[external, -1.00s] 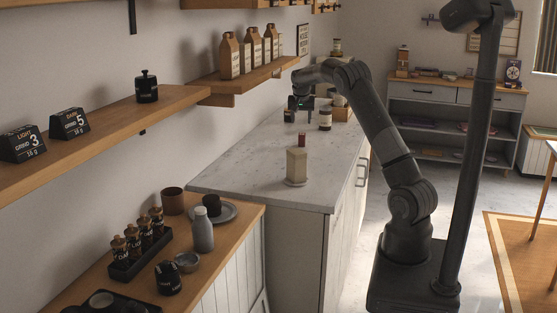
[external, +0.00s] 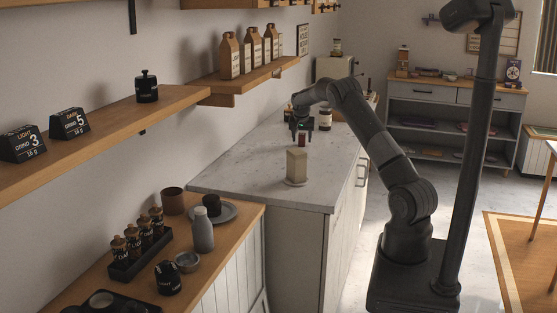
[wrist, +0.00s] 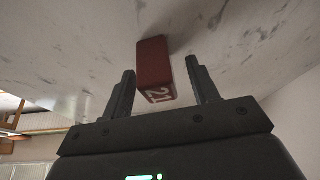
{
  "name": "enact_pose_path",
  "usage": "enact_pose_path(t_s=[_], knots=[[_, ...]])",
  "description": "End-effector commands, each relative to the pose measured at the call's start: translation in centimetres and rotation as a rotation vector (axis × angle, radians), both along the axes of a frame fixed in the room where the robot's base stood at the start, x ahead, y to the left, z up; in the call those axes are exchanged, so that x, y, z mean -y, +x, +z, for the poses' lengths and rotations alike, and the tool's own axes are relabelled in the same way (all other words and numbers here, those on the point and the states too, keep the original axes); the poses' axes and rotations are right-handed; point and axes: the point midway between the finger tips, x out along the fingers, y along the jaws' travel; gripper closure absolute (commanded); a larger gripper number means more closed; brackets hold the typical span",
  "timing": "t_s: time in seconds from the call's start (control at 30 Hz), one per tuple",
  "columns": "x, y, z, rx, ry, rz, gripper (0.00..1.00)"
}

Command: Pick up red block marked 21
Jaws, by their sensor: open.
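The red block marked 21 (wrist: 154,68) stands on the pale countertop in the wrist view, with its white number facing the gripper. It also shows small in the external view (external: 302,139), behind a beige box. My gripper (wrist: 161,84) is open, with one dark finger on each side of the block's near end. Gaps show between the block and both fingers, and the gripper is not closed on it. In the external view my gripper (external: 301,134) is low over the counter, just above and behind the block.
A beige box (external: 296,165) on a round base stands on the counter (external: 250,168) in front of the block. A dark jar with a pale label (external: 325,119) stands to the right of the gripper. The wall shelf (external: 250,80) holds several brown bags.

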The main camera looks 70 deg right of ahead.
Motion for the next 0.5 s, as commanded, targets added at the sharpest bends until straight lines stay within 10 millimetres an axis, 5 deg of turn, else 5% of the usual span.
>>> enact_pose_path(t_s=[0.3, 0.5], knots=[[0.44, 0.00, -0.91, 0.000, -0.001, 0.000, 0.46], [0.42, 0.02, -0.90, 0.000, -0.001, 0.000, 0.63]])
